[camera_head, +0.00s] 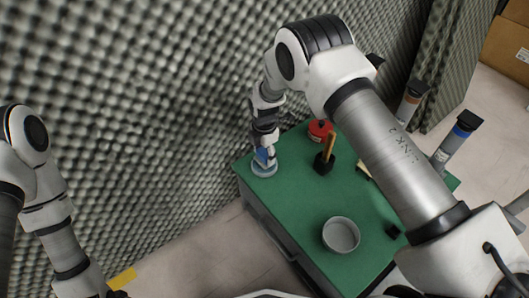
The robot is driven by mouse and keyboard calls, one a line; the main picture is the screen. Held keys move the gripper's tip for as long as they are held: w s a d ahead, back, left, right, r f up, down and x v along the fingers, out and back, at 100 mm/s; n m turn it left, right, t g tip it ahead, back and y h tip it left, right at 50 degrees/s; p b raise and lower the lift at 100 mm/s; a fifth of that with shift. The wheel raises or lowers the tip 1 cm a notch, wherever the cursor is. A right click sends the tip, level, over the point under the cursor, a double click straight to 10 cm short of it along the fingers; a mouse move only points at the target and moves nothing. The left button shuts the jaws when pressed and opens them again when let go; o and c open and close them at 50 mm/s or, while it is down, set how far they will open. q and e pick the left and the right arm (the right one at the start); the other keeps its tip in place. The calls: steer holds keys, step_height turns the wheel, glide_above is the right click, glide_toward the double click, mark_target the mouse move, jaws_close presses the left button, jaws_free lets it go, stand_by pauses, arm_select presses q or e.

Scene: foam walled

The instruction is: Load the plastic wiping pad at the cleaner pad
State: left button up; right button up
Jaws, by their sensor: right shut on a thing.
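My right gripper (265,148) points down over the far left corner of the green table. It is shut on a small blue piece (262,156), which looks like the wiping pad. Directly below is a round pale grey-blue disc (264,171) on the table, which may be the cleaner pad. The blue piece is at or just above the disc; I cannot tell whether they touch. The fingers partly hide the blue piece. My left arm hangs at the left, and its gripper (118,294) is barely visible at the bottom edge.
The green table (290,205) holds a grey bowl (341,235), a black block with a wooden handle (325,160) and a red container (320,130). Dark-topped cylinders (456,139) stand behind my right arm. A foam wall (130,120) runs close along the table's left side.

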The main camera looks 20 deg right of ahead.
mark_target(264, 152)
steer(key=shift+f, duration=0.5)
stand_by(0.3)
stand_by(1.5)
step_height(264, 152, up, 7)
steer(key=p, duration=0.7)
